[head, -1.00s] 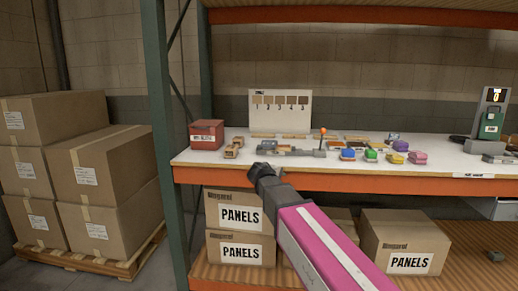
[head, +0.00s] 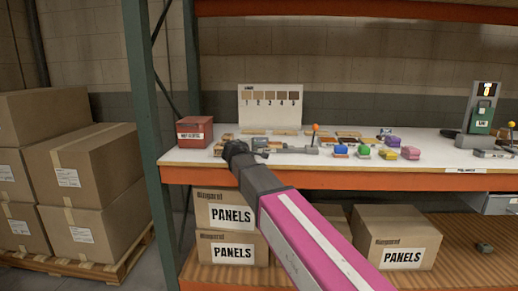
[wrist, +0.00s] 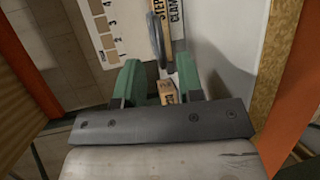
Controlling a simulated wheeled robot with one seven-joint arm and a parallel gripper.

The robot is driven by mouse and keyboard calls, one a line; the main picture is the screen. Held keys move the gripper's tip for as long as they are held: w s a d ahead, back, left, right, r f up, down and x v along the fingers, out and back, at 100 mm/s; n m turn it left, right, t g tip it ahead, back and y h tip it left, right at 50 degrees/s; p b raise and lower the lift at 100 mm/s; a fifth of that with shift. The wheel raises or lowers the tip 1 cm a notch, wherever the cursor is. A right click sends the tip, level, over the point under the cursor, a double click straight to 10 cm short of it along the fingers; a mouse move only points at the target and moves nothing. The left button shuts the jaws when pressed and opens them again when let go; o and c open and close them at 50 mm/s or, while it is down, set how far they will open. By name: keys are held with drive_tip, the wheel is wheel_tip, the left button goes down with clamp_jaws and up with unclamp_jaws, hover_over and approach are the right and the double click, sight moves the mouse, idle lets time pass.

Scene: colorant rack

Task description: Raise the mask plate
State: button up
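My gripper (head: 235,150) is at the shelf's front left in the head view, its arm crossing the front edge. In the wrist view its two green fingers (wrist: 160,76) are apart, with a small wooden block (wrist: 167,92) showing between them; I cannot tell that they touch it. A dark curved bar (wrist: 157,40) lies just beyond, beside a wooden label reading "STEP CLAMP" (wrist: 175,18). A grey fixture (head: 288,149) with an orange-knobbed lever (head: 315,128) stands right of my gripper. I cannot tell which part is the mask plate; my gripper hides some of this area.
A red box (head: 194,132) stands left of my gripper. A numbered swatch board (head: 270,118) stands behind. Blue (head: 340,150), green (head: 364,151), yellow (head: 387,153) and pink (head: 410,153) pieces are to the right. A green-screened device (head: 484,115) stands far right. The white shelf top (head: 450,160) has clear room.

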sight(259, 147)
drive_tip(key=x, duration=0.6)
clamp_jaws()
